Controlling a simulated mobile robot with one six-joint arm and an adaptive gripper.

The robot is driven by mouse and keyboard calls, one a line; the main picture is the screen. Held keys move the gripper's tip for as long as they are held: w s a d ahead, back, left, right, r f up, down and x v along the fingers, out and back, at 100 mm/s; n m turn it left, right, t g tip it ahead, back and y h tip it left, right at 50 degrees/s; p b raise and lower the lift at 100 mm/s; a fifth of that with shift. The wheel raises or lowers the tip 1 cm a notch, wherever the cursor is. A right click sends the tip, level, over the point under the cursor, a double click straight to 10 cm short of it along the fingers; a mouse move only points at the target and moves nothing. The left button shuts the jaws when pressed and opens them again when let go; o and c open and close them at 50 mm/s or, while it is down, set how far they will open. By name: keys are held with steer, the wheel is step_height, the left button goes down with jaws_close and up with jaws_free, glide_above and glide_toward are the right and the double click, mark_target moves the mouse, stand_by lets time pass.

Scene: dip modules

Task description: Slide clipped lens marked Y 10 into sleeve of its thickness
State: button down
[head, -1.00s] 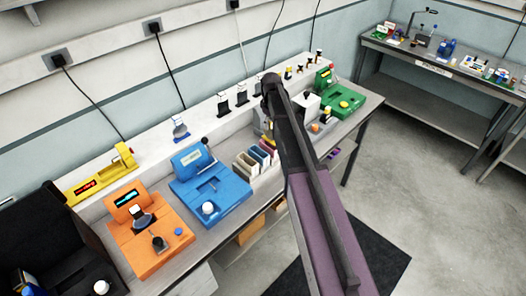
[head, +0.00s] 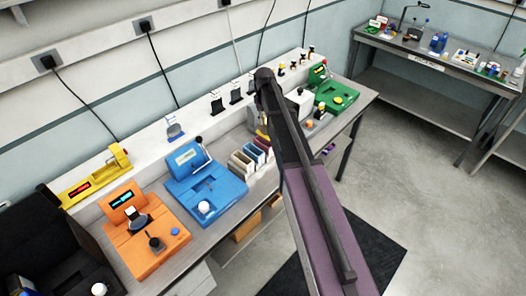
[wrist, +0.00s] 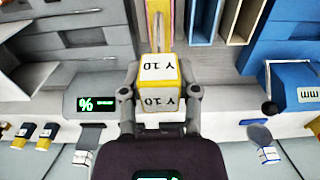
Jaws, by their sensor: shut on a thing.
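My gripper (wrist: 160,95) is shut on a yellow-and-white clip marked Y 10 (wrist: 159,70), with a finger on each side. The lens beyond the clip is not clearly seen. A narrow yellow upright piece (wrist: 160,14) lies just beyond the clip; I cannot tell whether the lens is inside it. Blue (wrist: 203,18) and tan (wrist: 243,20) sleeves stand to its right. In the head view, a row of coloured sleeves (head: 241,163) stands right of the blue device, partly behind my arm, which hides my gripper.
A blue device (head: 207,190), an orange device (head: 146,242) and a green device (head: 336,96) stand along the bench. Other clipped lenses stand on the rear ledge (head: 196,114). A grey device with a green percent display (wrist: 97,103) is left of my gripper.

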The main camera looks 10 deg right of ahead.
mark_target(264, 134)
steer(key=shift+f, duration=0.15)
step_height(264, 134, down, 6)
steer(key=b, duration=0.6)
steer(key=shift+f+b, duration=1.9)
steer(key=shift+b, duration=0.15)
steer(key=shift+f, duration=0.1)
steer(key=shift+c, duration=1.8)
jaws_free()
step_height(264, 134, up, 12)
steer(key=p, duration=1.2)
